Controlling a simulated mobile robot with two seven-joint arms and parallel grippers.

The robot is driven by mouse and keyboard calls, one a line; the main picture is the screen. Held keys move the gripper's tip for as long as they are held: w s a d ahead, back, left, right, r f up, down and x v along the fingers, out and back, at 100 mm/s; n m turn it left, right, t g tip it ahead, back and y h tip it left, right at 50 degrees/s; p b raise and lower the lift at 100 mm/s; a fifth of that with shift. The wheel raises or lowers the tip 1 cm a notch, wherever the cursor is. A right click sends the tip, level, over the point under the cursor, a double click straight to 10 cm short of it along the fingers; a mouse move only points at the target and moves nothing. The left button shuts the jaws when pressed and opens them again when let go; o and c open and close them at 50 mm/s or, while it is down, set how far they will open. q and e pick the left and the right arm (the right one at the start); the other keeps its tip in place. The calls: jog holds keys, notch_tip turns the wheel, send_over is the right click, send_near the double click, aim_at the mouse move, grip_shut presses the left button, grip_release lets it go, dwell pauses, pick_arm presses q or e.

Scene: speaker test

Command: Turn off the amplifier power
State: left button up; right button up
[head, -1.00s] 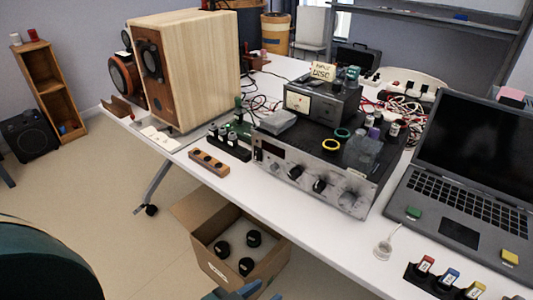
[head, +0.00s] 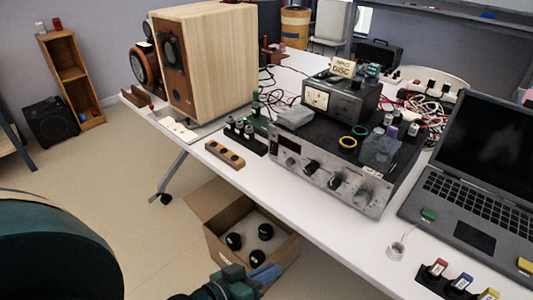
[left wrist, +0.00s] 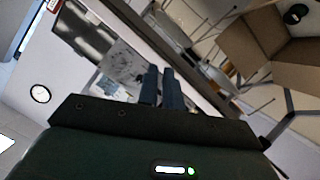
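The amplifier, with a silver front panel (head: 322,183) and dark top, sits on the white table in the head view. The power switch is too small to pick out for sure. My left gripper (head: 268,274) is low in the head view, below the table's front edge, in front of the cardboard box and apart from the amplifier. Its two blue fingers lie close together, also in the left wrist view (left wrist: 161,82), with nothing seen between them. My right gripper is not in view.
A wooden speaker (head: 215,65) stands left of the amplifier, a laptop (head: 475,185) right. A meter unit (head: 340,97) and small items rest on the amplifier. A cardboard box (head: 275,245) with black round pieces is under the table. A strip of table before the amplifier is clear.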

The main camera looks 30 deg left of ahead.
aim_at(272, 152)
pick_arm(q)
jog(key=w+a+n, duration=0.2)
jog(key=a, duration=0.1)
jog(key=w+a+r+n, duration=0.1)
jog(key=w+a+n, duration=0.2)
jog(key=w+a+r+n+t, duration=0.1)
jog(key=w+a+n, duration=0.1)
jog(key=w+a, duration=0.1)
jog(key=shift+w+a+r+p, duration=0.25)
jog(key=shift+a+p, duration=0.15)
jog(key=shift+a, duration=0.15)
grip_shut()
jog(key=w+a+r+n+t+y, duration=0.1)
jog(key=w+a+r+n, duration=0.4)
jog(key=a, duration=0.3)
jog(key=shift+w+a+n+t+y, duration=0.3)
jog(key=shift+n, duration=0.4)
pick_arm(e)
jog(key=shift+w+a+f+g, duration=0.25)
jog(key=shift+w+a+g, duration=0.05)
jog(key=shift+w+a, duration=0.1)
